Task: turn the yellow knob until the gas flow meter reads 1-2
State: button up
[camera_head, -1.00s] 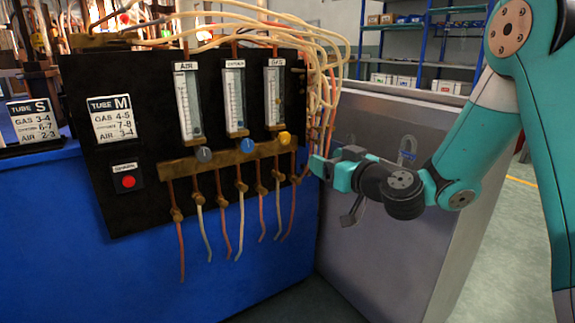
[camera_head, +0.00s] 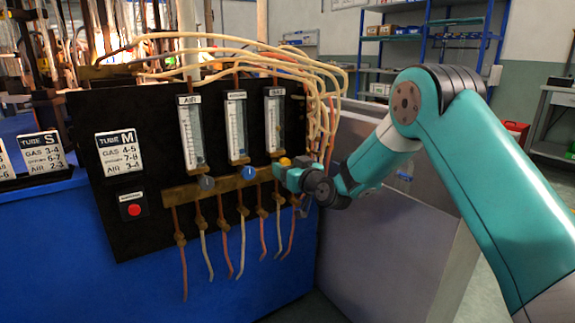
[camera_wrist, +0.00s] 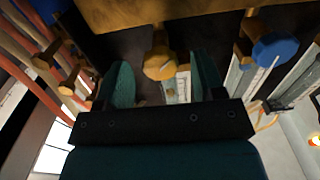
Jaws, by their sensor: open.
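The yellow knob (camera_head: 284,162) sits under the rightmost flow meter, the gas one (camera_head: 274,122), on the black panel. In the wrist view the yellow knob (camera_wrist: 160,64) lies between and just beyond the two teal fingers of my gripper (camera_wrist: 165,80). The fingers are open, one on each side, and I cannot tell if they touch it. In the head view my gripper (camera_head: 283,172) is right at the knob and covers part of it. The gas meter's scale is too small to read here.
The blue knob (camera_head: 248,173) and grey knob (camera_head: 207,183) sit to the left on the same brass bar. Thin tubes hang below it, and cables loop at the panel's right. A red button (camera_head: 134,210) is at lower left. A grey cabinet (camera_head: 390,240) stands at right.

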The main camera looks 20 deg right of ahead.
jog(key=shift+w+a, duration=0.15)
jog(key=shift+w, duration=0.2)
jog(key=c, duration=0.9)
